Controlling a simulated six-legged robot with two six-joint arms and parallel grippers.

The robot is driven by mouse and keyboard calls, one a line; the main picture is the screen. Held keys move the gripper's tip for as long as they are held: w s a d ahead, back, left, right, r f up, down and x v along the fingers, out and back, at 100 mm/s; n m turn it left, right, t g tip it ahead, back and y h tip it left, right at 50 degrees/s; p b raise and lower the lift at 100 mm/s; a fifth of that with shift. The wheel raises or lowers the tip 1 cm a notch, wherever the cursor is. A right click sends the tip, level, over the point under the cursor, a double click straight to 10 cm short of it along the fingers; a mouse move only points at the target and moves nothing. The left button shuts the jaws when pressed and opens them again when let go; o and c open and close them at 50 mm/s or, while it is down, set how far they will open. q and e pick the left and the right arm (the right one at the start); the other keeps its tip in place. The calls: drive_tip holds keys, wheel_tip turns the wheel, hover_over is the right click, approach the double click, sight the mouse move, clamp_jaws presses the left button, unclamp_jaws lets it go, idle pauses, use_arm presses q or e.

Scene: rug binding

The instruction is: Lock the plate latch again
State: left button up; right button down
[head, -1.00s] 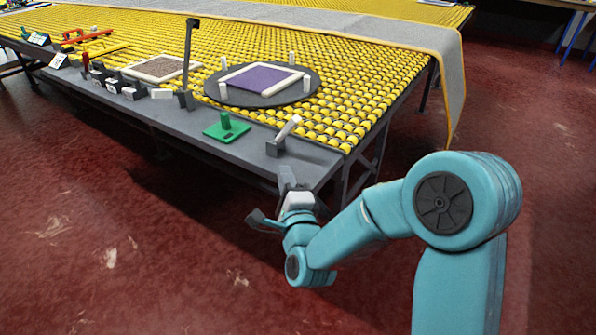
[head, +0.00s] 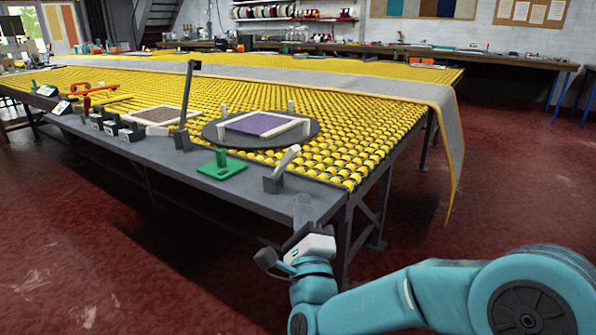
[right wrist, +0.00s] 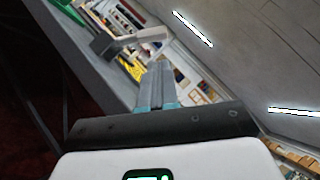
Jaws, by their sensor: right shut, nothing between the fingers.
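The plate latch, which I take to be a grey block with a pale lever (head: 287,161), sits at the front right corner of the table. Its lever tilts up to the right. It also shows in the right wrist view (right wrist: 150,36), beyond my fingers. The round dark plate (head: 213,133) lies behind it, with a purple piece (head: 257,123) in a white frame on top. My right gripper (head: 303,203) is shut and empty, just in front of the table edge and apart from the lever. In the right wrist view its fingers (right wrist: 158,75) are together. My left gripper is out of view.
A green base with a peg (head: 221,164) stands left of the latch. A dark upright post (head: 187,100) stands further left. Yellow rollers (head: 340,150) cover the table behind, and a grey rug (head: 451,140) hangs over the right end. The floor at right is clear.

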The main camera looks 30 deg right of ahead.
sight(292, 152)
drive_tip(key=x, duration=0.9)
drive_tip(key=shift+w+d, duration=0.1)
drive_tip(key=shift+w, duration=0.1)
drive_tip(key=shift+r+p, duration=0.2)
drive_tip(key=shift+p, duration=0.15)
drive_tip(key=shift+w+a+r+n+g+y+p, duration=0.1)
drive_tip(key=shift+w+r+n+g+y+p, duration=0.15)
drive_tip(key=shift+r+n+y+p, duration=0.3)
drive_tip(key=shift+w+a+r+n+g+y+p, duration=0.15)
drive_tip(key=shift+w+r+n+y+p, duration=0.2)
drive_tip(key=shift+n+p, duration=0.3)
drive_tip(key=w+a+r+n+g+y+p, duration=0.2)
drive_tip(key=w+n+g+p, duration=0.5)
drive_tip(key=p, duration=1.8)
drive_tip(key=shift+w+a+n+y, duration=0.4)
drive_tip(key=shift+w+a, duration=0.5)
drive_tip(key=shift+w, duration=0.15)
drive_tip(key=shift+a+r+p, duration=0.1)
drive_tip(key=shift+p, duration=0.2)
